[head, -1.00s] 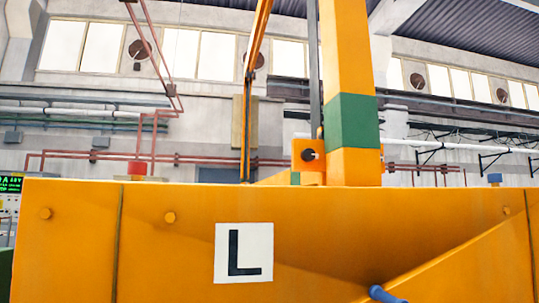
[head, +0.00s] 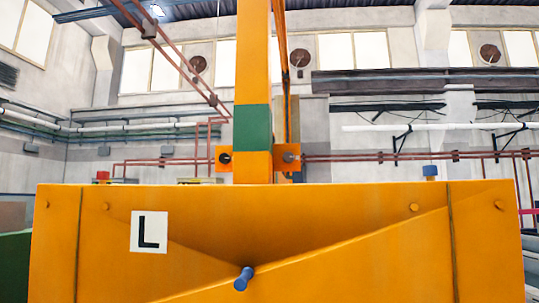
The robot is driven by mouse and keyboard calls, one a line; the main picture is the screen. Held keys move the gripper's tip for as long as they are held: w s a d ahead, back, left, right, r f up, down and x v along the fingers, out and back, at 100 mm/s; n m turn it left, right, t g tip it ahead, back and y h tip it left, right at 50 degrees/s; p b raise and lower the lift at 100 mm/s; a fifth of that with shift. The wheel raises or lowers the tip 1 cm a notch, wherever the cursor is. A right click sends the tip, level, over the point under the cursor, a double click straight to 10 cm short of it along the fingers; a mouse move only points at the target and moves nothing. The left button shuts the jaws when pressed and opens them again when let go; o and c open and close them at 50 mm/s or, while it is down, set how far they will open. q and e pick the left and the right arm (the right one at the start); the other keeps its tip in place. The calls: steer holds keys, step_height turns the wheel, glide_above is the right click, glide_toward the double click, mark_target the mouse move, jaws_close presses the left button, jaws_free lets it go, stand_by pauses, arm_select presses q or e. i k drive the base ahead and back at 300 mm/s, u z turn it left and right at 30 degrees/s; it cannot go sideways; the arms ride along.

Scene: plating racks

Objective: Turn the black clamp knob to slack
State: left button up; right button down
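A small round black knob (head: 224,158) sits on an orange bracket at the left of the upright orange post (head: 253,60), below its green band. A second small, dark greyish round part (head: 290,157) sits on a matching bracket at the right of the post. Both are small and distant, and I cannot tell which is the clamp knob or how it is turned. Neither of my grippers shows in the head view.
A wide orange panel (head: 340,215) with a white "L" label (head: 149,232) fills the lower view. A blue handle (head: 243,279) sticks out low in the middle. A red cap (head: 102,175) and a blue cap (head: 430,171) show above its top edge.

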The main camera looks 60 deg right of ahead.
mark_target(225, 158)
steer(key=k, duration=0.3)
steer(key=z, duration=1.05)
